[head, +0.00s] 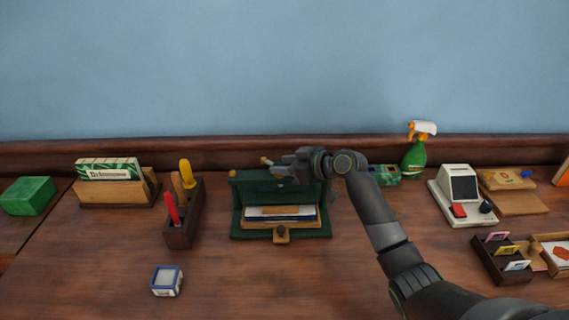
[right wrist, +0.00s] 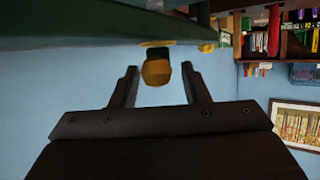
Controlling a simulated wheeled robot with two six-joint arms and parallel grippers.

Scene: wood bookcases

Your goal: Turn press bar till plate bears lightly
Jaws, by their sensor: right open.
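The dark green press (head: 238,215) stands in the middle of the wooden bench in the head view, with a white and blue book or stack (head: 281,212) inside. The press bar shows a brass end (head: 265,160) at the top, left of my right gripper (head: 277,168). In the right wrist view a brass knob (right wrist: 156,70) appears between the two spread fingers of the right gripper (right wrist: 160,68), with gaps on both sides. The gripper is open. My arm and gripper hide part of the press top. I cannot tell whether the plate touches the stack.
A wooden tool box (head: 182,232) stands left of the press, with a small blue and white box (head: 166,281) in front. A green spray bottle (head: 414,160), a card terminal (head: 461,197) and a dark card tray (head: 503,262) stand right. The bench front centre is clear.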

